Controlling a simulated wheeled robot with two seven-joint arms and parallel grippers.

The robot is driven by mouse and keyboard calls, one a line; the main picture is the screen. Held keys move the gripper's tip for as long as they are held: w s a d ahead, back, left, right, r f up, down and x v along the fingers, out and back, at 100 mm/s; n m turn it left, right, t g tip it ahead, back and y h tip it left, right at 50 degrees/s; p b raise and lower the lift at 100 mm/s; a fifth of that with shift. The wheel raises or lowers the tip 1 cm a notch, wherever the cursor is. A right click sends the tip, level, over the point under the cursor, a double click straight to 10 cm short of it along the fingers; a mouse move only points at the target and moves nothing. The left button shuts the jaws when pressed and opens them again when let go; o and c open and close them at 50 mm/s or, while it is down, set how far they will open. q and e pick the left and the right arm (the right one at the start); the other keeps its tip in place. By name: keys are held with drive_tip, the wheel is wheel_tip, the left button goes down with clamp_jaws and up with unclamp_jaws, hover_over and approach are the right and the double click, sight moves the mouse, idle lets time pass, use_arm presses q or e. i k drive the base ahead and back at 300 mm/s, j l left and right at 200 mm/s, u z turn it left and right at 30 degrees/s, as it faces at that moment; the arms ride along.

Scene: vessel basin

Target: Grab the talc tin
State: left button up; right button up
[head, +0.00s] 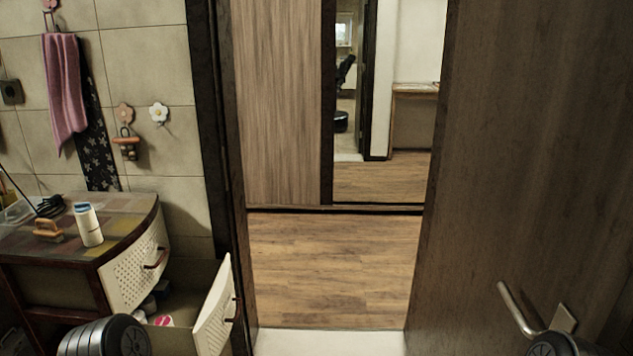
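A white cylindrical container with a blue band near its top (88,225) stands upright on the cabinet top at the left in the head view. It looks like the talc tin, but its label is too small to read. Nothing touches it from my side. Only rounded dark and grey parts of my arms show at the bottom left and bottom right edges. Neither gripper's fingers are in view.
The cabinet (125,207) has an open lower drawer (213,312) holding several small items. A wooden-handled brush (47,230) and a dark cord lie near the container. A doorway with clear wooden floor (335,265) is ahead; an open door (540,150) stands right.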

sight(88, 227)
drive_tip(key=u, duration=1.35)
drive_tip(key=i+j+z, duration=0.1)
drive_tip(key=i+j, duration=0.15)
drive_tip(key=i+j+z, duration=0.25)
drive_tip(key=i+j, duration=0.25)
drive_tip(key=j, duration=0.2)
drive_tip(key=i+j+z, duration=0.15)
drive_tip(key=j, duration=0.2)
drive_tip(key=i+j+z, duration=0.1)
drive_tip(key=i+j, duration=0.15)
drive_tip(key=j, duration=0.15)
drive_tip(key=i+j+z, duration=0.1)
drive_tip(key=j, duration=0.3)
drive_tip(key=i+j+z, duration=0.15)
drive_tip(key=i+j, duration=0.15)
drive_tip(key=j, duration=0.15)
